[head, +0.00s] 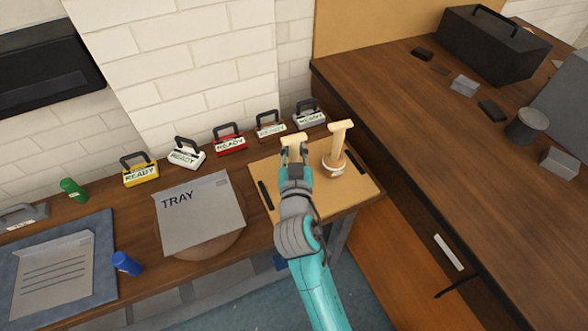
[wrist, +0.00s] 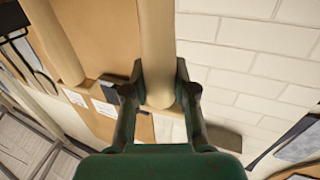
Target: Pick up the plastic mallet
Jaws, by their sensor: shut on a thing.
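My gripper (head: 295,153) is shut on a pale tan mallet (head: 294,138) above the tan board at the end of the bench. Its head shows above the fingers; its lower part is hidden by my gripper. In the wrist view its round shaft (wrist: 158,40) runs between both fingers (wrist: 160,85). A second pale mallet (head: 339,143) stands upright to the right in a round white holder (head: 334,169). Its shaft (wrist: 52,42) also seems to show at the left of the wrist view. I cannot tell by material which mallet is plastic.
The tan board (head: 361,186) carries black strips. A grey sheet marked TRAY (head: 205,225) lies to its left. Several READY signs, including a red one (head: 230,140), line the brick wall behind. A higher brown desk (head: 440,130) stands close on the right.

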